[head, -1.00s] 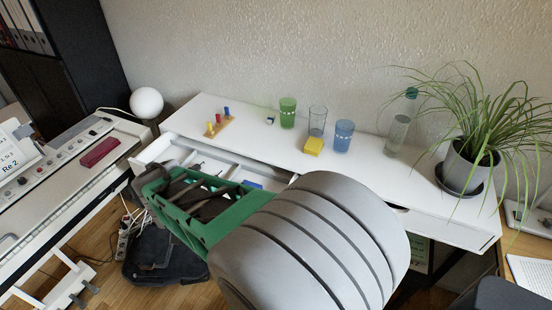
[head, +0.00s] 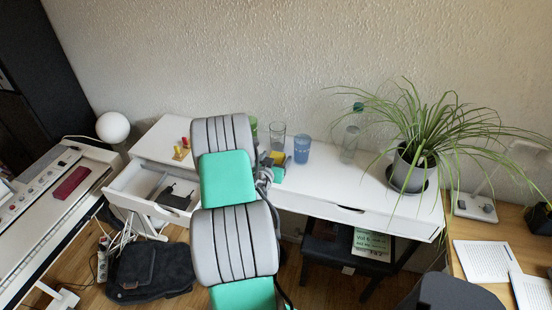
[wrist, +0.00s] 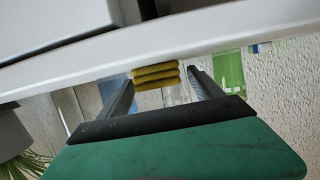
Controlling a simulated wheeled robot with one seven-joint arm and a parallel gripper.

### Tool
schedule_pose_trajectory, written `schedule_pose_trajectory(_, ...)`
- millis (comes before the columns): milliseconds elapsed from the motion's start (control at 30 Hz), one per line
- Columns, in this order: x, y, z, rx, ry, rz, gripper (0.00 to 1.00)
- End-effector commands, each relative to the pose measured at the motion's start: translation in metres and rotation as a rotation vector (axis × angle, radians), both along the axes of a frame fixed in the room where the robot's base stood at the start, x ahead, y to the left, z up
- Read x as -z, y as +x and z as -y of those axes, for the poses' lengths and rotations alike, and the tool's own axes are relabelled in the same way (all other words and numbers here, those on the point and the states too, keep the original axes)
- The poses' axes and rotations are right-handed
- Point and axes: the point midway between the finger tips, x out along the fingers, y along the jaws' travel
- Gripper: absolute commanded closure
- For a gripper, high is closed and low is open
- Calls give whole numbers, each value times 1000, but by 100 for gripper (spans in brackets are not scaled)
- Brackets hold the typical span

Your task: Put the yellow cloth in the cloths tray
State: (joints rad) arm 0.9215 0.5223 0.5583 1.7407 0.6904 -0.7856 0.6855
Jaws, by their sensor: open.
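The yellow cloth (head: 278,157) is on the white desk beside the glasses, partly hidden by my arm in the head view. In the wrist view the yellow cloth (wrist: 155,77) looks like a folded, layered block and appears between the two fingers. My gripper (wrist: 161,84) is open, with one finger on each side of the cloth in the picture. I cannot tell whether the fingers touch it. In the head view my gripper is mostly hidden behind my arm. I cannot make out a cloths tray; the open drawer (head: 128,190) is partly covered by my arm.
A clear glass (head: 277,137), a blue cup (head: 302,150) and a bottle (head: 350,145) stand near the cloth. A potted plant (head: 408,168) stands at the desk's right end. The desk front between cloth and plant is clear.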

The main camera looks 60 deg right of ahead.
Motion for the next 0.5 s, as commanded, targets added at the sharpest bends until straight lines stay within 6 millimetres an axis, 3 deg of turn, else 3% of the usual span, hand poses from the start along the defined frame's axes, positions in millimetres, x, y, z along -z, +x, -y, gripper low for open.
schedule_pose_trajectory(100,3,1,10,1,0,0,24)
schedule_pose_trajectory(300,4,1,10,1,0,0,24)
schedule_pose_trajectory(500,4,1,10,2,1,-1,41)
